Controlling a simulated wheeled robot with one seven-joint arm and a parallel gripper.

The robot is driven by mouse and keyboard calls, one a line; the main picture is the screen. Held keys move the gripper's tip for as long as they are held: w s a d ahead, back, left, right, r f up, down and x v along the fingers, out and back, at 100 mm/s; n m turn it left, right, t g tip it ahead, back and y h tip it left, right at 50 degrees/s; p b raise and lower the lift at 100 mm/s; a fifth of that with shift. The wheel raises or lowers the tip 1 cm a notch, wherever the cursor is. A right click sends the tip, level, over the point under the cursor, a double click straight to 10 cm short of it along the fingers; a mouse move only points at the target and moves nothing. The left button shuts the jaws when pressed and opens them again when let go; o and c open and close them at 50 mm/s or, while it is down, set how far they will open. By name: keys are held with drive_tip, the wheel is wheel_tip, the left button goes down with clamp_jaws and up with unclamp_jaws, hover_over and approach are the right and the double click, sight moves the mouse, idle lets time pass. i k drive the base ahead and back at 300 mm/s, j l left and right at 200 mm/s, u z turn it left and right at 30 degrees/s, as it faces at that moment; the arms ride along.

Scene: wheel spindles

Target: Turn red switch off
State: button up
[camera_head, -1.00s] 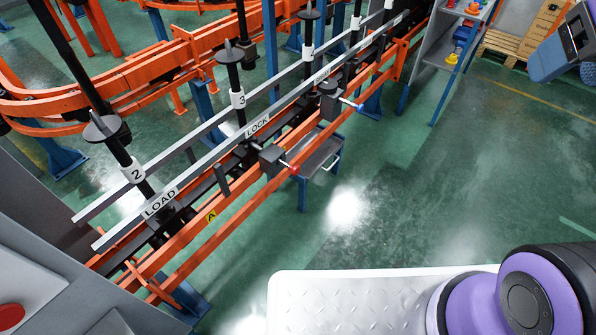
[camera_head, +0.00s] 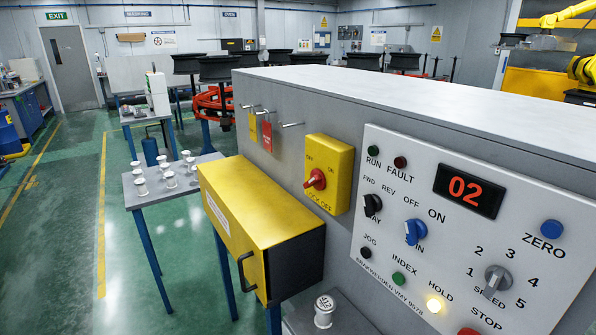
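The red rotary switch (camera_head: 315,180) sits on a yellow plate (camera_head: 342,160) on the side of a grey cabinet. Its plate carries lettering, with "LOCK OFF" along the bottom and "ON" at the upper right. The red handle looks tilted, but I cannot tell for certain which mark it points to. My gripper is not in view.
A white control panel (camera_head: 395,255) with a red "02" display (camera_head: 469,190), knobs and lit buttons is right of the switch. A yellow box (camera_head: 262,215) with a black handle juts out below left. Tags hang on hooks above. A small table (camera_head: 205,165) holds white spools. Green floor is open at left.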

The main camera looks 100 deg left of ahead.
sight(318, 180)
drive_tip(key=u, duration=2.9)
